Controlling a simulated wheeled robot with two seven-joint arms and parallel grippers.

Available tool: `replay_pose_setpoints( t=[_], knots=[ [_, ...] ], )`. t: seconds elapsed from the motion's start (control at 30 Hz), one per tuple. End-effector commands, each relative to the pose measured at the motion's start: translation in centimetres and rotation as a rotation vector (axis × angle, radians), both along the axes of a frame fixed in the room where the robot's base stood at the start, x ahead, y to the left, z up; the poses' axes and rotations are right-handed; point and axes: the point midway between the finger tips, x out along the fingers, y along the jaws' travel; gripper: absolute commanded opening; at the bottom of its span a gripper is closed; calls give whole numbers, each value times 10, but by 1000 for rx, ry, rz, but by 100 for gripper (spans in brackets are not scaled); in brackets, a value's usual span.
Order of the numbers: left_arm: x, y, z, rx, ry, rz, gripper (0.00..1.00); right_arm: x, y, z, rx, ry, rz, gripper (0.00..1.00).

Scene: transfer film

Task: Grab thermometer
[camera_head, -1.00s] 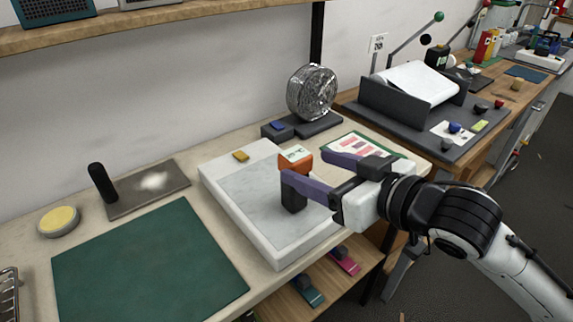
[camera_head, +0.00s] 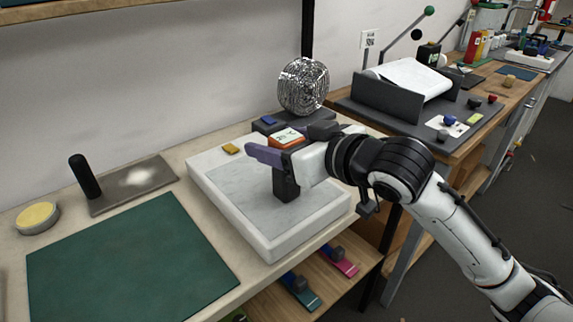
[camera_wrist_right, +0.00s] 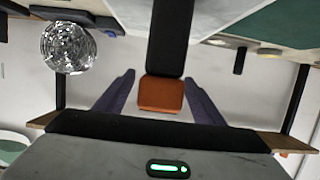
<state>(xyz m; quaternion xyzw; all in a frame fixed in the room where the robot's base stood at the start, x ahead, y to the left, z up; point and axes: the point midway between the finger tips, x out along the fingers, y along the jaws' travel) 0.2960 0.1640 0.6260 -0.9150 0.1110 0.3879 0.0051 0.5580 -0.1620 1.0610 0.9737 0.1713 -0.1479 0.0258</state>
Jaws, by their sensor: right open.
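The thermometer (camera_head: 286,180) has a black handle and an orange head with a small display. It stands upright on the white slab (camera_head: 225,205). My right gripper (camera_head: 272,142) is open, with its purple fingers on either side of the orange head. In the right wrist view the orange and black thermometer (camera_wrist_right: 160,93) lies between the two spread fingers, with a gap visible on each side. The far finger is mostly hidden in the head view. My left gripper is not in view.
A green mat (camera_head: 130,260) and a grey plate with a black post (camera_head: 85,177) lie to the left. A silver mesh roll (camera_head: 303,86) stands behind the slab. A shelf below holds coloured items.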

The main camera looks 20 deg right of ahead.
Motion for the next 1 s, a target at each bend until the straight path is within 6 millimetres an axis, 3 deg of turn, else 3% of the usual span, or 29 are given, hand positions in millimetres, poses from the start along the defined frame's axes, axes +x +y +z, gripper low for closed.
replay_pose_setpoints(
  t=[0.13, 0.37, 0.67, 0.87, 1.0],
  knots=[
    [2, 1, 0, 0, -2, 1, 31, 13, 5, -4, 0, -1, -1, 62],
    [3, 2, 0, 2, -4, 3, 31, 14, 5, -5, -1, -1, -1, 62],
    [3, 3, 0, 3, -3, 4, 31, 14, 5, -5, -1, -1, 0, 14],
    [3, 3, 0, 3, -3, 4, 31, 14, 5, -4, 0, -3, 0, 13],
    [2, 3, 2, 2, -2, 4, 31, 14, 5, 8, 1, -7, 0, 13]
  ],
)
